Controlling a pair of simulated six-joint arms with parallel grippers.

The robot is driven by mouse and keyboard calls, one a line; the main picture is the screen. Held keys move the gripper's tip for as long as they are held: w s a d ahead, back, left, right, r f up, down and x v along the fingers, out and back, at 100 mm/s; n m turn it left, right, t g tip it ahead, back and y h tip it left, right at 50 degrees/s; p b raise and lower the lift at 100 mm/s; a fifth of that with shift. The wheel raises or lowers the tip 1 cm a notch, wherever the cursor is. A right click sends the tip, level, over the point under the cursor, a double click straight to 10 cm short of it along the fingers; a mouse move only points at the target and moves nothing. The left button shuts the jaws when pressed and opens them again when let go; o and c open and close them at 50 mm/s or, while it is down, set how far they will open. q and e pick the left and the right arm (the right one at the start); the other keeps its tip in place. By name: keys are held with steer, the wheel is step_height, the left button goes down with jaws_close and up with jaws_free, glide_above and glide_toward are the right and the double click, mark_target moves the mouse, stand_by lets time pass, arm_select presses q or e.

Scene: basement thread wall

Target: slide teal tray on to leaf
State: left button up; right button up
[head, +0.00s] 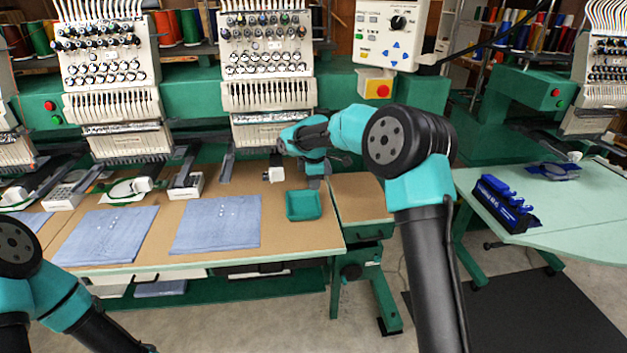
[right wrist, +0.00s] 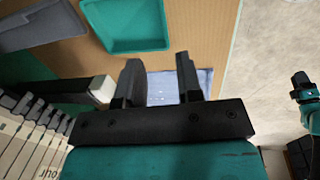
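The teal tray (head: 304,206), a shallow square dish, sits on the wooden table near its right end. It also shows at the top of the right wrist view (right wrist: 128,24). The leaf (head: 362,193), a small wooden top on a green frame, adjoins the table's right end and is bare where it shows; my right arm covers part of it. My right gripper (head: 314,183) is just behind the tray. In the right wrist view its two fingers (right wrist: 156,82) stand apart with nothing between them, and the tray is beyond them.
Folded blue cloths (head: 217,224) lie on the table left of the tray. Embroidery machine heads (head: 266,70) and a small white-ended part (head: 274,174) stand behind. A separate pale green table (head: 575,205) at right holds a blue rack (head: 505,203).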

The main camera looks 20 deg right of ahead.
steer(key=f, duration=0.5)
steer(key=w+f, duration=0.1)
steer(key=f, duration=0.5)
steer(key=w+f, duration=0.1)
steer(key=f, duration=0.5)
steer(key=shift+w+d, duration=0.1)
steer(key=shift+d, duration=0.2)
steer(key=shift+c, duration=0.3)
jaws_close()
